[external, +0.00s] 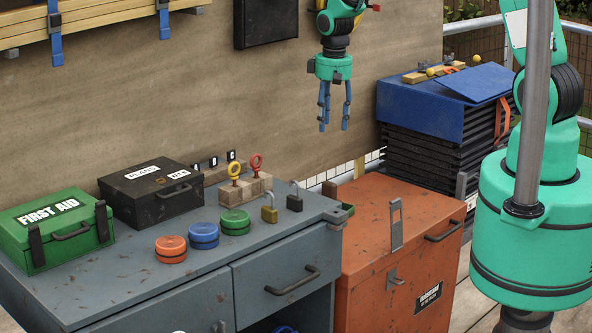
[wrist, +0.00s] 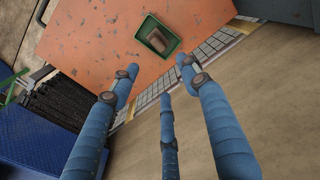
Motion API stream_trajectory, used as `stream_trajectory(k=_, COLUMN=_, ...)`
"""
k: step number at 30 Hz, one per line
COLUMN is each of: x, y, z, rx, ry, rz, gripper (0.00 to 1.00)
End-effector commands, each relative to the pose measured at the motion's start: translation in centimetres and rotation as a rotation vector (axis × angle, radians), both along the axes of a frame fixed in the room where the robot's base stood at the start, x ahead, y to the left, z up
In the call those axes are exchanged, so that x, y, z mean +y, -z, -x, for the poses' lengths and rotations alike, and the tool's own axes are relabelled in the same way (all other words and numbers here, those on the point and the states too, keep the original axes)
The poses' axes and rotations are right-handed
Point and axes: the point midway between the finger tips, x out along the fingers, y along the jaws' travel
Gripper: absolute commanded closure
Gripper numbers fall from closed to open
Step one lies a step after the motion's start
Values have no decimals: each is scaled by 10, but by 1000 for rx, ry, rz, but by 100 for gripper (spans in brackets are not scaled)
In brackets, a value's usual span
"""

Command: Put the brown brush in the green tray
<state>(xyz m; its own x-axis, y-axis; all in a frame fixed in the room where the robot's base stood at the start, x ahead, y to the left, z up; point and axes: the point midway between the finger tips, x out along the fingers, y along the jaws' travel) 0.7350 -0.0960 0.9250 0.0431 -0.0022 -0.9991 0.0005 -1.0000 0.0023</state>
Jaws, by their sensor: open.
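The green tray (wrist: 145,54) lies on the orange chest and shows whole in the wrist view. In the external view only part of the green tray (external: 347,209) shows at the workbench's right end. A small brown block-like thing (wrist: 157,41) lies inside the tray; it looks like the brown brush, but its bristles cannot be made out. My gripper (external: 335,121) hangs fingers down in front of the tan wall, well above the chest, open and empty. In the wrist view its blue fingers (wrist: 158,72) are spread apart, with the tray beyond them.
The orange chest (external: 375,270) stands right of the grey workbench (external: 130,285). The bench holds a green first aid box (external: 60,222), a black case (external: 150,200), several round tins and padlocks. Black stacked crates (external: 425,155) under a blue cover (external: 420,105) stand behind the chest.

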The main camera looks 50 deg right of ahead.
Motion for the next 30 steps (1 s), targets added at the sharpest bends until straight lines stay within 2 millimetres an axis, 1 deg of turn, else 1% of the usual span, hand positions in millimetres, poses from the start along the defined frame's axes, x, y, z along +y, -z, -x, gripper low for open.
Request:
stream_trajectory(k=1, x=3, y=-23, z=2, rx=-16, ry=-1, rz=2, gripper=54)
stream_trajectory(k=6, x=15, y=-91, z=20, rx=-57, ry=-1, rz=7, gripper=54)
stream_trajectory(k=8, x=19, y=-115, z=28, rx=-73, ry=-1, rz=8, gripper=54)
stream_trajectory(k=9, x=22, y=-130, z=34, rx=-83, ry=-1, rz=9, gripper=54)
stream_trajectory(k=11, x=26, y=-151, z=44, rx=-97, ry=-1, rz=10, gripper=54)
stream_trajectory(k=12, x=28, y=-166, z=50, rx=-107, ry=-2, rz=11, gripper=54)
stream_trajectory(k=15, x=35, y=-199, z=69, rx=-132, ry=-2, rz=12, gripper=54)
stream_trajectory(k=17, x=39, y=-218, z=82, rx=-147, ry=-1, rz=13, gripper=54)
stream_trajectory(k=21, x=49, y=-260, z=112, rx=-182, ry=-1, rz=14, gripper=54)
stream_trajectory(k=23, x=52, y=-276, z=127, rx=-197, ry=-1, rz=14, gripper=54)
stream_trajectory(k=27, x=61, y=-309, z=163, rx=-231, ry=-1, rz=14, gripper=54)
stream_trajectory(k=30, x=66, y=-330, z=189, rx=-257, ry=-1, rz=14, gripper=54)
